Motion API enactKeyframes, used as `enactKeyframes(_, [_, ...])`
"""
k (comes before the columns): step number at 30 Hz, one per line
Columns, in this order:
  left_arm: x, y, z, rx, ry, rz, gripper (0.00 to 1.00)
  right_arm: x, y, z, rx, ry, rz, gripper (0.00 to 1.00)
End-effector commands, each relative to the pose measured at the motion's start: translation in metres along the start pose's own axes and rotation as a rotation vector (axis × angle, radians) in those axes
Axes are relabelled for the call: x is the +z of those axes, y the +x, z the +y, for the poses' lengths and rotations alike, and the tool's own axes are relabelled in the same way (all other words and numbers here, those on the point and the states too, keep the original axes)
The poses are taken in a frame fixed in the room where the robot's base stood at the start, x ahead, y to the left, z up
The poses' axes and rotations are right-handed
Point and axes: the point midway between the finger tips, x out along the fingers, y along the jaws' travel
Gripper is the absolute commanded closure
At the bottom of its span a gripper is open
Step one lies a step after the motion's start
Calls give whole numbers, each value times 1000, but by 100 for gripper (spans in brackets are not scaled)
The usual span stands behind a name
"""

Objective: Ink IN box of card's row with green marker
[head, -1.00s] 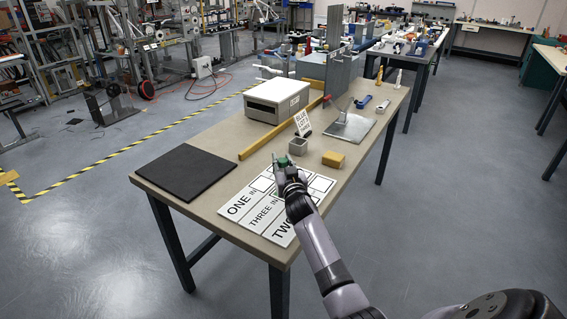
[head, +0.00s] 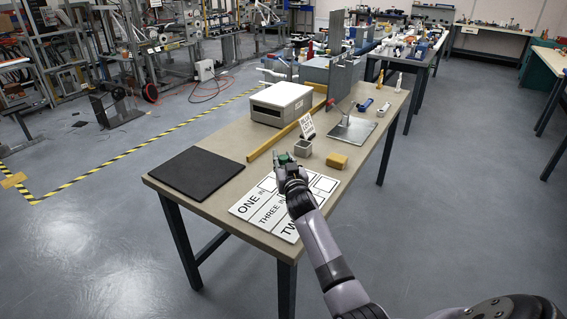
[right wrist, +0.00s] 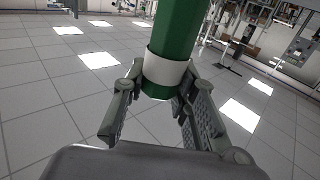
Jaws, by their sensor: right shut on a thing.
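My right gripper (head: 283,163) is shut on the green marker (head: 284,156), above the white board (head: 243,209) on the workbench. In the right wrist view the marker (right wrist: 178,38) is thick and green with a white band, between the gripper's fingers (right wrist: 160,78). The board has rows lettered ONE, THREE and TWO, with "IN" legible in the first two and boxes to the right. My arm hides part of the THREE and TWO rows. A small white lettered card (head: 307,126) leans behind the grey cup (head: 303,149); its text is hard to read. My left gripper is out of view.
A black mat (head: 195,173) lies at the bench's left end. A yellow block (head: 336,160) sits right of the cup. A white box (head: 281,103), a long yellow bar (head: 272,142) and a metal plate (head: 352,130) are farther back. The floor beside the bench is clear.

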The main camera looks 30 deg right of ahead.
Motion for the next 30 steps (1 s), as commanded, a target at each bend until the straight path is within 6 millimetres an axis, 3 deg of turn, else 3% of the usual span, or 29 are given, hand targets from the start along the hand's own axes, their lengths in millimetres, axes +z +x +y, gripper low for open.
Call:
enactKeyframes(10, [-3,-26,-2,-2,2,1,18,-33,6,-1,-1,0,0,100])
enactKeyframes(30, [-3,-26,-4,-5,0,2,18,-34,7,-1,-2,0,0,100])
